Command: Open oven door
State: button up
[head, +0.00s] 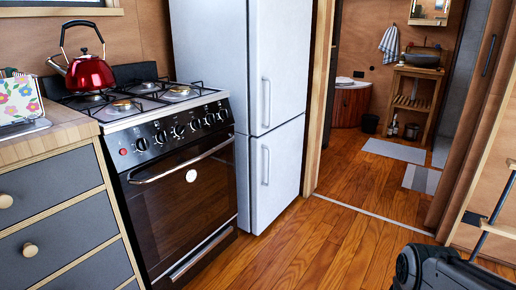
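The oven door (185,215) is the dark glass front of the black stove at the left of the head view. It looks closed, flush with the stove front. Its long silver handle (180,162) runs across the top edge, below a row of black knobs. A pale round spot shows on the glass. My gripper is not in view. A dark part at the bottom right looks like part of my own arm, well apart from the oven.
A red kettle (86,72) sits on the stove top. A white fridge (272,110) stands right of the oven, and grey drawers (62,218) stand left. The wooden floor (330,248) before the oven is clear. A doorway opens to a bathroom behind.

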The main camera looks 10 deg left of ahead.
aim_at(175, 201)
jog(key=u, duration=0.35)
jog(key=i, duration=1.1)
jog(key=u, duration=0.8)
